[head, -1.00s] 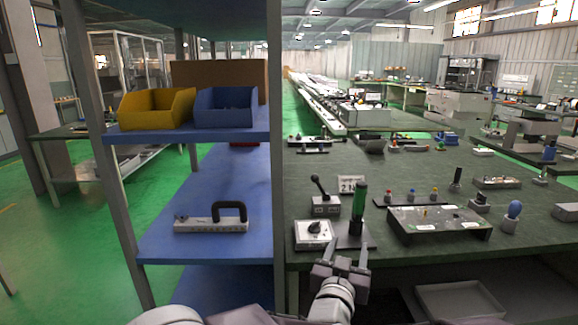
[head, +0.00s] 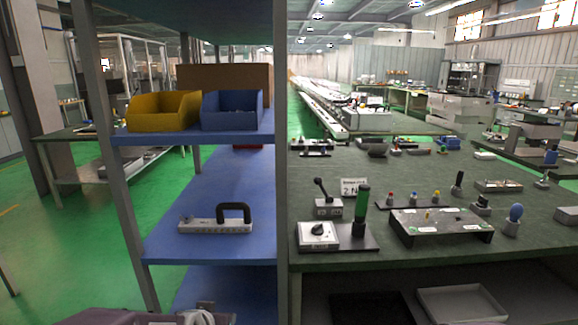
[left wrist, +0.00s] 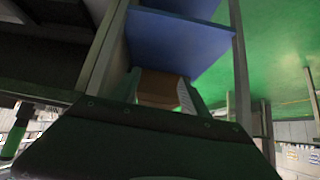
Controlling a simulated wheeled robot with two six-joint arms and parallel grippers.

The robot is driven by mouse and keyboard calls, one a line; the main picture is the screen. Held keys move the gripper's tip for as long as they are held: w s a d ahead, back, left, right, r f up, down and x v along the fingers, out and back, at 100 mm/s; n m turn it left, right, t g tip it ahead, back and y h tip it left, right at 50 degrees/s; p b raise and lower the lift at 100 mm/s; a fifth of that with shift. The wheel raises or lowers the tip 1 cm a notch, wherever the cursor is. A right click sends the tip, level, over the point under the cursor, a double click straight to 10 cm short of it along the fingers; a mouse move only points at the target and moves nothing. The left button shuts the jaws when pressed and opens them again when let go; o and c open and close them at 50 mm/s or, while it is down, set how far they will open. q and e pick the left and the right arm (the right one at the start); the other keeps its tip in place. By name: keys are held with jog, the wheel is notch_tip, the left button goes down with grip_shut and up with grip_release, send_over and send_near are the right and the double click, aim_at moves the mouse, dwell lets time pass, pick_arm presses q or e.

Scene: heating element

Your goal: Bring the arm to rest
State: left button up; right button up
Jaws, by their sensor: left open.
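My left gripper shows in the left wrist view (left wrist: 165,92), where its two fingers stand apart with nothing visibly held between them. A brown box shows in the background between the fingers. In the head view only a grey part of my left arm shows at the bottom edge, left of centre, and the fingers cannot be made out there. It is below the blue shelf (head: 200,250), apart from the bench. My right gripper is in neither view.
A dark bench (head: 420,250) carries a white box with a black knob (head: 318,236), a green-handled tool (head: 362,203) and a metal fixture (head: 440,224). The shelf post (head: 283,200) stands beside it. Yellow (head: 163,111) and blue (head: 232,111) bins sit on the upper shelf.

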pick_arm(q)
jog(key=s+f+g, duration=0.4)
jog(key=s, duration=0.4)
jog(key=s+f+g, duration=0.4)
jog(key=s, duration=0.5)
notch_tip(320, 180, up, 20)
jog(key=p, duration=2)
jog(key=shift+a+r+p, duration=0.15)
jog(key=shift+p, duration=0.2)
